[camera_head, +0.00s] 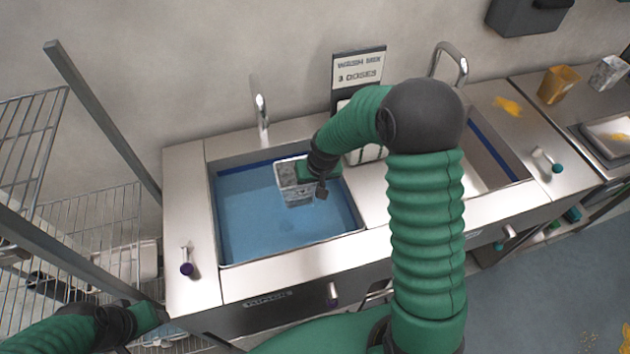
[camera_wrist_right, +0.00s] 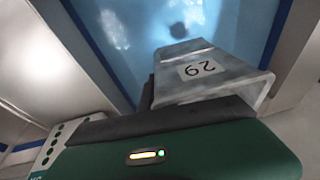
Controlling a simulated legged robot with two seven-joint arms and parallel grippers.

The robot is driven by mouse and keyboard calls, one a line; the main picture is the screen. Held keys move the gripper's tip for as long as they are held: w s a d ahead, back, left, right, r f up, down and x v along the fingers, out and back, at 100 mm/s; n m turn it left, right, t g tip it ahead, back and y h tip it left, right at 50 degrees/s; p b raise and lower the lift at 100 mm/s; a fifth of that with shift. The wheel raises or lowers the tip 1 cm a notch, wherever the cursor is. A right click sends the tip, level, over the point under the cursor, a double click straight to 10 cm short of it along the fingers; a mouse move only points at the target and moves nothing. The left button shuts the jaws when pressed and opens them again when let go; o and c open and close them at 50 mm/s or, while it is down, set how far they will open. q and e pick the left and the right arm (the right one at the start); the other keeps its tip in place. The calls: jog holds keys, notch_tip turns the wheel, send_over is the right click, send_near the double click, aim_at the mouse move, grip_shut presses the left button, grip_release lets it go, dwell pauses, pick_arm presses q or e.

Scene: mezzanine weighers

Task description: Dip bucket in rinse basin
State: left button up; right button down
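The rinse basin (camera_head: 222,255) is the left sink in the steel counter in the head view, filled with blue water (camera_head: 260,225). A grey, speckled bucket (camera_head: 293,178) is upright at the basin's back right. Its lower part looks bluish, as if in the water, but the depth is hard to tell. In the right wrist view the bucket (camera_wrist_right: 215,85) carries a white number label. My right gripper (camera_head: 316,178) is at the bucket's right side and appears shut on its wall; the fingertips are largely hidden. My left gripper (camera_head: 150,318) is at lower left, away from the basin; its fingers are unclear.
A tap (camera_head: 262,115) stands behind the basin. A sign reading "3 doses" (camera_head: 358,70) is behind the counter. A second sink (camera_head: 490,165) lies right, partly hidden by my right arm. A yellow bucket (camera_head: 558,84) and a grey one (camera_head: 607,72) stand far right. A wire rack (camera_head: 110,225) is left.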

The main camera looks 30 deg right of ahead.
jog(key=f+b, duration=0.1)
jog(key=a+f+b, duration=0.1)
jog(key=f, duration=0.1)
jog(key=shift+a+f, duration=0.1)
jog(key=shift+a, duration=0.05)
jog(key=f+b, duration=0.3)
jog(key=f, duration=0.1)
jog(key=f+b, duration=0.3)
jog(key=f, duration=0.2)
jog(key=d+f+b, duration=0.1)
jog(key=f+b, duration=0.2)
jog(key=f, duration=0.2)
jog(key=shift+f, duration=0.15)
pick_arm(q)
jog(key=s+a+x, duration=0.1)
jog(key=s+x, duration=0.1)
jog(key=x, duration=1)
jog(key=shift+s+f, duration=0.3)
jog(key=shift+s, duration=0.1)
pick_arm(e)
jog(key=shift+a+f, duration=0.15)
jog(key=shift+f, duration=0.05)
pick_arm(q)
jog(key=shift+d, duration=0.1)
jog(key=shift+r, duration=0.1)
